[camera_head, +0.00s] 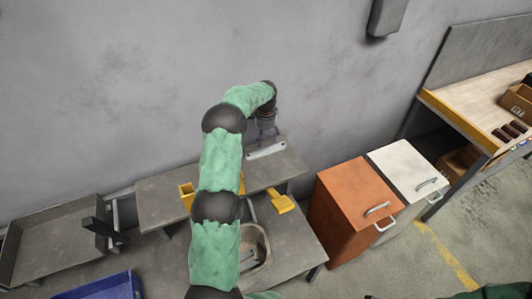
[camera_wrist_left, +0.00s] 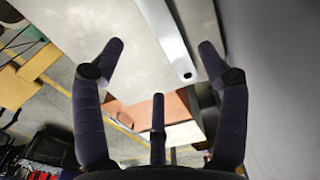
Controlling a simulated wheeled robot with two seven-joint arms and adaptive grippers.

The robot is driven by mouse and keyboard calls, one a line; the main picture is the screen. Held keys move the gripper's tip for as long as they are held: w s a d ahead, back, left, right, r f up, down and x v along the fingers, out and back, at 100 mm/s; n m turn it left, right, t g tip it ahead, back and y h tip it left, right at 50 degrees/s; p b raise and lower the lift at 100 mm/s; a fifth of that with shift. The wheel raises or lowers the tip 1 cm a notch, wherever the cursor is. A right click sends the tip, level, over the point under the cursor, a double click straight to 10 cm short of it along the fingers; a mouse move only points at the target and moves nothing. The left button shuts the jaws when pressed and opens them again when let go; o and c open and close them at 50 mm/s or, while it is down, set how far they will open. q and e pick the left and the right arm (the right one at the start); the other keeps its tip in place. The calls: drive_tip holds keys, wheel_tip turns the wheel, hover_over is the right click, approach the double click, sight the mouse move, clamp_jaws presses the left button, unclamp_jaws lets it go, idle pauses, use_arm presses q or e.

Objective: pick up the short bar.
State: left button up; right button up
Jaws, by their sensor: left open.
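A light grey metal bar (camera_head: 266,151), which fits the short bar, lies on the raised grey shelf (camera_head: 160,203) near the wall. In the left wrist view the bar (camera_wrist_left: 166,35) runs up out of the picture and has a hole near its visible end. My left gripper (camera_head: 263,134) is over the shelf, just behind and above the bar in the head view. In the left wrist view its dark fingers (camera_wrist_left: 160,62) are spread, with the bar seen between them and nothing held. My right gripper is out of view.
Yellow pieces (camera_head: 281,202) and a bin (camera_head: 264,239) with metal parts stand near the shelf. An orange cabinet (camera_head: 334,214) and a white cabinet (camera_head: 400,160) stand to the right. A blue tray (camera_head: 103,289) and a grey tray (camera_head: 58,236) are at left. The wall is close behind.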

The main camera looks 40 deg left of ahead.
sight(267, 151)
use_arm(q)
drive_tip(key=f, duration=0.2)
drive_tip(key=f+b, duration=0.1)
drive_tip(key=f, duration=0.5)
drive_tip(key=shift+w+b, duration=0.25)
drive_tip(key=shift+b, duration=0.1)
drive_tip(key=shift+r, duration=0.1)
drive_tip(key=c, duration=1.4)
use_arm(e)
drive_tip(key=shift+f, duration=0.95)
use_arm(q)
drive_tip(key=shift+c, duration=0.2)
